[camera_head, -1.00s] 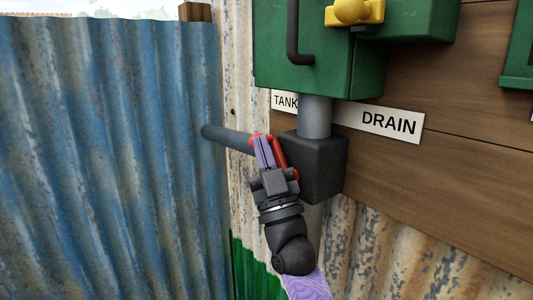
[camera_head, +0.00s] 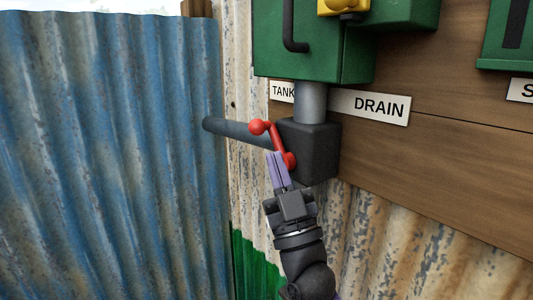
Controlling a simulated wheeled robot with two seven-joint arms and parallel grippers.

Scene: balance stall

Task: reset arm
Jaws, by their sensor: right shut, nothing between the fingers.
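My right gripper (camera_head: 277,157) is in the lower middle of the head view, its purple fingers shut and empty. Its tips are just in front of or beside a red lever (camera_head: 273,136). The lever has a round knob at its upper left end and its pivot sits on a dark valve block (camera_head: 318,145). I cannot tell whether the fingers touch the lever. My left gripper is not in view.
A grey pipe (camera_head: 311,102) rises from the block to a green box (camera_head: 350,60) with a dark handle (camera_head: 291,30) and a yellow part (camera_head: 343,6). TANK and DRAIN (camera_head: 370,104) signs flank the pipe. A blue corrugated wall (camera_head: 110,150) stands at left; a dark side pipe (camera_head: 235,132) runs left.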

